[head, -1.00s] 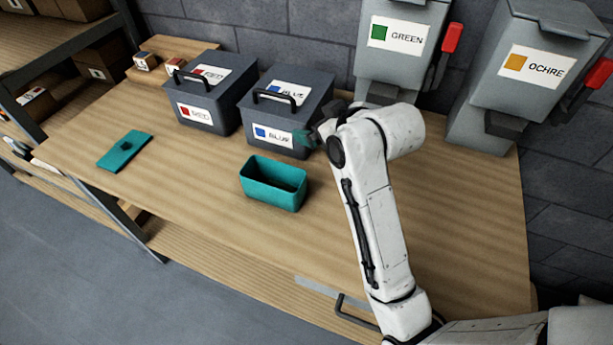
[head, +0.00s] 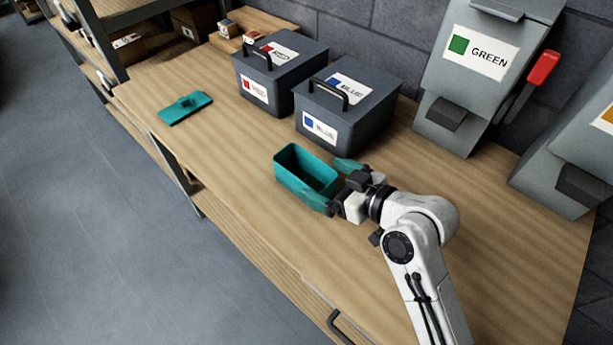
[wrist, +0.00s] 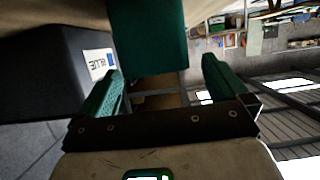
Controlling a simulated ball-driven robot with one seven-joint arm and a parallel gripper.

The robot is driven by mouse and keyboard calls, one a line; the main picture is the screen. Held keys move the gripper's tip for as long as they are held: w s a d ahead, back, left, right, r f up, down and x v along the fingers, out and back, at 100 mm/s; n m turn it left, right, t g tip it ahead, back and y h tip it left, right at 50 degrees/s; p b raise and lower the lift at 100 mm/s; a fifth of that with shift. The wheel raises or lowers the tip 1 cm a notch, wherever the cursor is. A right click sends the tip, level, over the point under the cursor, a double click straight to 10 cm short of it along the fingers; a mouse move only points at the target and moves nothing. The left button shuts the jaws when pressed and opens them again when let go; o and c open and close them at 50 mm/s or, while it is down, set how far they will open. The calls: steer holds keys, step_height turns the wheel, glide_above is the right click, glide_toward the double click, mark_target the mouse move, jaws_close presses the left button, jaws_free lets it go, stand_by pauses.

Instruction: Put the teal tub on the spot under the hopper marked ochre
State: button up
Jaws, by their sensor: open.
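The teal tub (head: 290,181) stands upright and open-topped on the bench, in front of the blue-labelled box. It also shows in the wrist view (wrist: 150,45), straight ahead of the fingers. My gripper (head: 334,184) is open at the tub's right end, one teal finger towards the far side and one towards the near side. In the wrist view my gripper (wrist: 162,88) has its fingers apart with nothing clamped between them. The ochre hopper (head: 575,140) is cut off at the right edge; only a sliver of its ochre label shows. No marked spot is discernible under it.
The green hopper (head: 462,85) with a red lever stands at the back. The red box (head: 278,75) and blue box (head: 350,105) have handled lids. A teal lid (head: 185,108) lies at the left. The bench (head: 480,230) is clear between gripper and hoppers.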

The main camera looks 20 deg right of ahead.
mark_target(310, 170)
steer(key=shift+w+a, duration=0.25)
steer(key=shift+w, duration=0.35)
steer(key=p+x, duration=0.1)
steer(key=x, duration=0.3)
steer(key=shift+w, duration=0.2)
steer(key=c, duration=1.1)
steer(key=shift+c, duration=0.6)
steer(key=shift+r, duration=0.15)
